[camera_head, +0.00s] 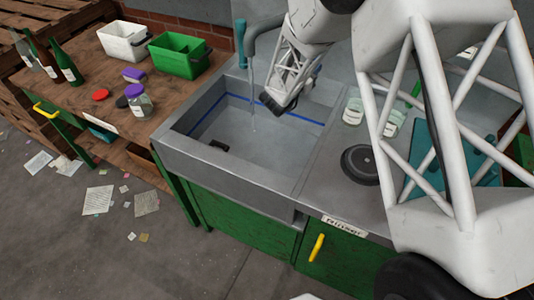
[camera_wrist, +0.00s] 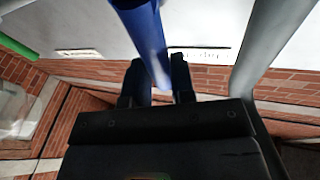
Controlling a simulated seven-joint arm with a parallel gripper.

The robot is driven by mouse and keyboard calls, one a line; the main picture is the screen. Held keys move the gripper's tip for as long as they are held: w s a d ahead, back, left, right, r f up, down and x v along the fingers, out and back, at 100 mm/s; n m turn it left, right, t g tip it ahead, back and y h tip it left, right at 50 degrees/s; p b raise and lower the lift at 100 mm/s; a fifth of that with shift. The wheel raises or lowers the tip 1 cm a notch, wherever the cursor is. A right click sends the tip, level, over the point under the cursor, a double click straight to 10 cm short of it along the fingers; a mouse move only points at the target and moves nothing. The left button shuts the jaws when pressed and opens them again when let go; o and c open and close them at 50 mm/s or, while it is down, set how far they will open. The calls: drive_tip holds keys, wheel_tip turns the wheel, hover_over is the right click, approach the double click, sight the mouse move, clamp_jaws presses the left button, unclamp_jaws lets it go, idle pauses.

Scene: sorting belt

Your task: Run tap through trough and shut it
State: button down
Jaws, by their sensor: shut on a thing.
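The grey steel trough (camera_head: 177,146) is set in the bench in the head view, with a blue line around its inner walls. The tap's grey spout (camera_head: 264,24) arches above it, and a thin stream of water (camera_head: 252,88) falls into it. A teal lever (camera_head: 240,42) stands upright left of the spout. In the wrist view my gripper's black jaws (camera_wrist: 158,82) are shut on a blue bar (camera_wrist: 146,35). A grey pipe (camera_wrist: 275,42) runs to its right.
A wooden bench (camera_head: 84,84) at left holds bottles, a white bin (camera_head: 124,44), a green bin (camera_head: 178,57) and jars. Glasses (camera_head: 352,108) and a dark round disc (camera_head: 360,164) sit right of the trough. My arm hides much of the right side.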

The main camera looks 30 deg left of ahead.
drive_tip(key=c, duration=1.9)
unclamp_jaws()
drive_tip(key=shift+a+n+t, duration=0.4)
drive_tip(key=shift+a+n, duration=0.15)
drive_tip(key=shift+n, duration=0.55)
drive_tip(key=shift+o, duration=0.2)
drive_tip(key=o, duration=1.2)
drive_tip(key=shift+s, duration=0.1)
drive_tip(key=shift+v, duration=3.9)
drive_tip(key=shift+d+r, duration=0.1)
